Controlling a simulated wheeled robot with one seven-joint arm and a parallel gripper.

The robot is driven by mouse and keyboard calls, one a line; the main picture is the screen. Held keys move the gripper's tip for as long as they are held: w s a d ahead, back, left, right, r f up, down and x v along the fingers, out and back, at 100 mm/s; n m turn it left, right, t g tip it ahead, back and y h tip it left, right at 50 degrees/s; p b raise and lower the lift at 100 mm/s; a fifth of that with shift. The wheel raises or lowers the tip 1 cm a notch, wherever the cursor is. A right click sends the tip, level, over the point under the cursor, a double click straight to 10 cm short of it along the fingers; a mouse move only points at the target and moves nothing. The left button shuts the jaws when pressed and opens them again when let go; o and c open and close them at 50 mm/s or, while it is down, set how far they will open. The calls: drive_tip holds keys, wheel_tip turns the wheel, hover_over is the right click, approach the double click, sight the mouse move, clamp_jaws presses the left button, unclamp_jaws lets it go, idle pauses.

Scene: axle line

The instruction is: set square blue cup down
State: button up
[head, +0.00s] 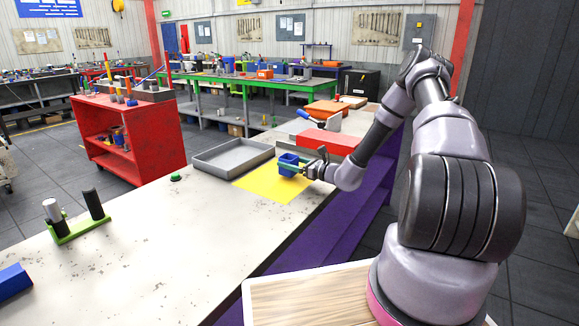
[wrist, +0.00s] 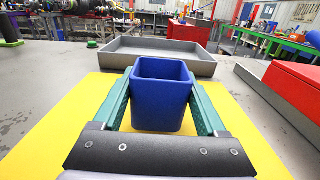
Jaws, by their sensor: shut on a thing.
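The square blue cup (wrist: 161,98) is upright between the two green fingers of my gripper (wrist: 160,110), which is shut on it. In the head view the blue cup (head: 289,164) and my gripper (head: 297,167) are over the yellow mat (head: 270,187) on the workbench. The yellow mat (wrist: 60,140) spreads around and under the cup in the wrist view. Whether the cup's base touches the mat I cannot tell.
A grey tray (head: 232,157) lies just behind the mat. A red box (head: 328,141) is at the right. A small green knob (head: 175,177) and a green stand with cylinders (head: 80,228) are to the left. The bench's near middle is clear.

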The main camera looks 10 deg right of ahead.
drive_tip(key=shift+f, duration=0.6)
drive_tip(key=shift+f, duration=0.2)
drive_tip(key=o, duration=1.3)
